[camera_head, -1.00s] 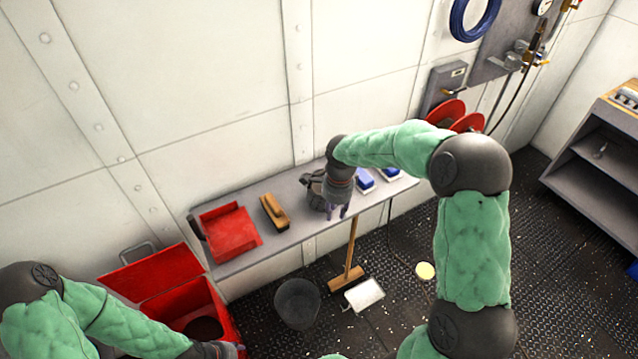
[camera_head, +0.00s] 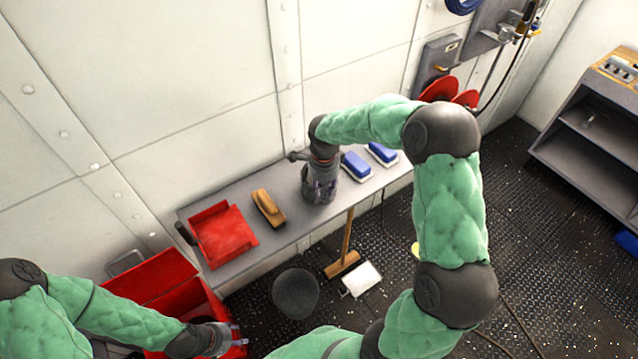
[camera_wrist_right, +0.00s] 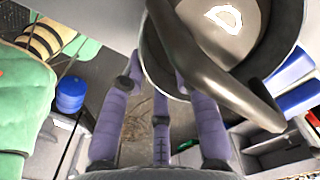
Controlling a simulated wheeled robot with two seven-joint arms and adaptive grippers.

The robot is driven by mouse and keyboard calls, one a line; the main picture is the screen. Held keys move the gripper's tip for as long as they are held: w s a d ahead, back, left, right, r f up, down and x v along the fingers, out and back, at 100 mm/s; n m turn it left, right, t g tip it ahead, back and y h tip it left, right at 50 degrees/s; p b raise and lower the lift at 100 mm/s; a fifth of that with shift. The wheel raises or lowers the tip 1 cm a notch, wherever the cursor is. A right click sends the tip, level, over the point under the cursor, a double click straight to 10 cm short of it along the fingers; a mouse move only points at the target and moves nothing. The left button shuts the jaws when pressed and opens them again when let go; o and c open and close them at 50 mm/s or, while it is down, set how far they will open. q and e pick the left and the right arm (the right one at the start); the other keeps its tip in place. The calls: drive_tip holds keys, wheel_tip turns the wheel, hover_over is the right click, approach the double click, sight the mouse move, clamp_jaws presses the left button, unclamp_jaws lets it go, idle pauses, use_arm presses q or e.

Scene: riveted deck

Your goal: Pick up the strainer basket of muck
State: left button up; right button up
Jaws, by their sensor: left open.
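The strainer basket (camera_wrist_right: 225,62) is a dark round vessel with a thick dark handle, seen at upper right in the right wrist view. Something grey and glossy with a pale patch shows inside it. In the head view my right gripper (camera_head: 320,190) is at the bench and mostly hides the basket. My left gripper (camera_head: 228,338) is open and empty above the red box at lower left.
The grey bench (camera_head: 292,232) also carries a red tray (camera_head: 222,238), a wooden brush (camera_head: 268,207) and blue brushes (camera_head: 356,166). Below are a dark bucket (camera_head: 296,293), a broom (camera_head: 343,264) and a white dustpan (camera_head: 362,279). A red box (camera_head: 160,280) stands open at left.

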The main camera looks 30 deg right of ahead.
sight(322, 203)
wheel_tip(322, 203, down, 5)
drive_tip(key=shift+w+a+b, duration=0.1)
drive_tip(key=shift+b, duration=0.55)
clamp_jaws()
drive_tip(key=shift+r, duration=0.1)
